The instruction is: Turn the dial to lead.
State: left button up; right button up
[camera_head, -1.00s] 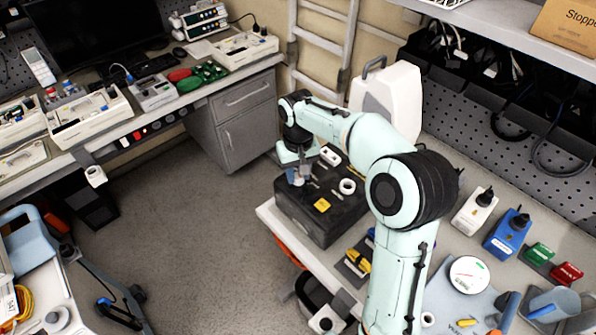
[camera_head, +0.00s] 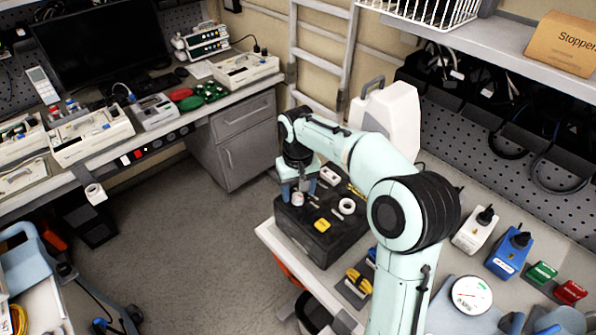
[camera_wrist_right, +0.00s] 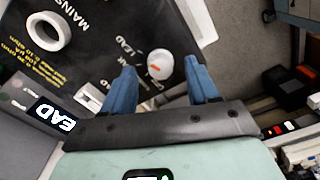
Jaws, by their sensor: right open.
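The dial (camera_wrist_right: 160,64) is a round white knob with a red mark on its top, set in the dark panel of a black box (camera_head: 322,247). Which word the red mark points to, I cannot tell for sure. My right gripper (camera_wrist_right: 160,67) is open, its blue fingers apart on either side of the dial; contact cannot be made out. In the head view the right gripper (camera_head: 297,188) is over the near left corner of the box, by the dial (camera_head: 298,199). My left gripper is not in view.
A white case (camera_head: 392,115) stands behind the box. White (camera_head: 474,235) and blue (camera_head: 509,255) units stand to the right. Open floor lies left of the bench.

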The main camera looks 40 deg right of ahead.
aim_at(298, 196)
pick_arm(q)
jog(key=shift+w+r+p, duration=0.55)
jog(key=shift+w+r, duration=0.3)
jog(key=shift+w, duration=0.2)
pick_arm(e)
notch_tip(298, 196, up, 12)
